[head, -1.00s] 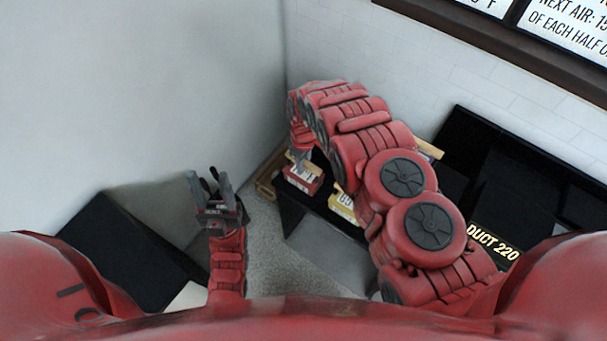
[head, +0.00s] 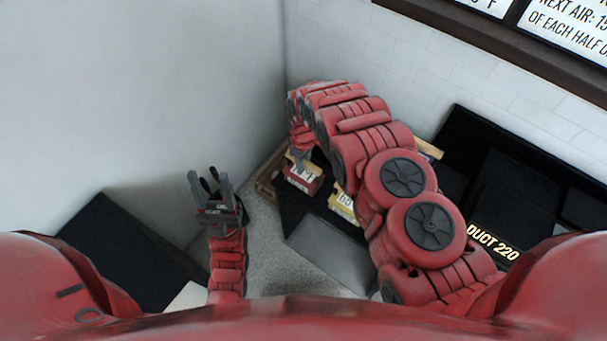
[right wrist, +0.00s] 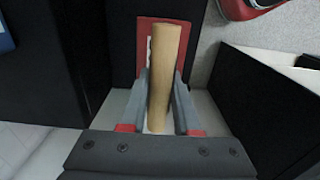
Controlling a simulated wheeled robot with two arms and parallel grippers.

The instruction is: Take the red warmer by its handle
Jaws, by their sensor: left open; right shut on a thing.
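The red warmer (head: 303,178) is a small red box with a white label, on the black surface near the corner. In the right wrist view the red warmer (right wrist: 146,34) lies beneath its light wooden handle (right wrist: 163,70). My right gripper (right wrist: 160,82) is shut on the handle, one finger at each side of it. In the head view my right gripper (head: 301,156) is directly above the warmer, partly hidden by my arm. My left gripper (head: 210,182) is open and empty, pointing up at the left, apart from the warmer.
A yellow box (head: 343,206) with a white label stands right of the red warmer, partly behind my right arm. A wooden piece (head: 267,182) is left of it. A black block (head: 125,250) stands at the left. Grey carpet (head: 262,255) lies between.

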